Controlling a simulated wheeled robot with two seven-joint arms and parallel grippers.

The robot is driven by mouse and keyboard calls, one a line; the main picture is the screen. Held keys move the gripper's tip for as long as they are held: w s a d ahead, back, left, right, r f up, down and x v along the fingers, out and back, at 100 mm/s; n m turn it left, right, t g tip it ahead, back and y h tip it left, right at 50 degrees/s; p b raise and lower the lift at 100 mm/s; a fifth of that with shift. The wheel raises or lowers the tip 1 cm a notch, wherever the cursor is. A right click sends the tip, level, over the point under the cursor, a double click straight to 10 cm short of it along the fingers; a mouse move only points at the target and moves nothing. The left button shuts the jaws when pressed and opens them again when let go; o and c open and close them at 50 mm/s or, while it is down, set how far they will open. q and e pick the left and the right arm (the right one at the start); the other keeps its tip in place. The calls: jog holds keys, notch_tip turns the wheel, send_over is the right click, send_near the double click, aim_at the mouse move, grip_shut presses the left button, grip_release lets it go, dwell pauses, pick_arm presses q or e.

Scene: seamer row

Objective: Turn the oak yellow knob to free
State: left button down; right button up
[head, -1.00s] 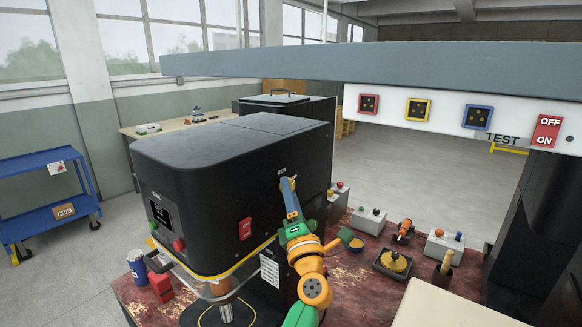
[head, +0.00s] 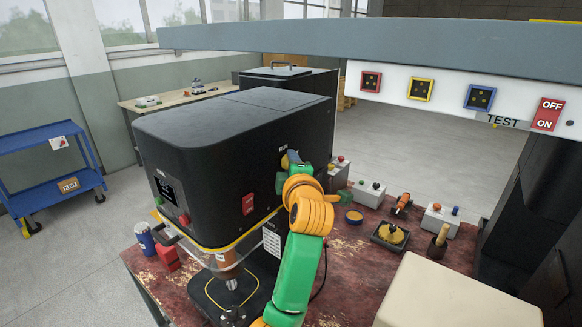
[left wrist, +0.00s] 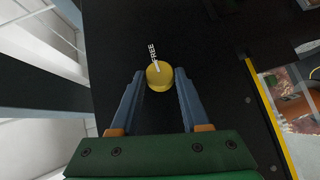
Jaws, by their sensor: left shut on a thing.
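The yellow knob (left wrist: 160,77) is on the dark side face of the big black machine (head: 228,150). In the left wrist view the word FREE is printed just beyond the knob, and a white mark at the knob's edge lies in line with that word. My left gripper (left wrist: 157,75) has its two blue-grey fingers on either side of the knob and is shut on it. In the head view my left gripper (head: 291,158) is against the machine's side, and the hand and wrist hide most of the knob. My right gripper is not in view.
A grey beam (head: 350,47) crosses above the bench, with a white panel (head: 400,82) of coloured frames and an OFF/ON switch. Button boxes, a dark tray (head: 390,236) and a cup with a wooden handle stand on the red bench (head: 345,300). A cream block is at the front right.

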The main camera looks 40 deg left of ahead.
pick_arm(q)
jog(key=shift+r, duration=0.1)
dwell(0.4)
jog(key=shift+c, duration=1.9)
grip_release()
jog(key=shift+h, duration=0.3)
jog(key=b+v, duration=0.2)
jog(key=v, duration=0.5)
jog(key=shift+b, duration=0.3)
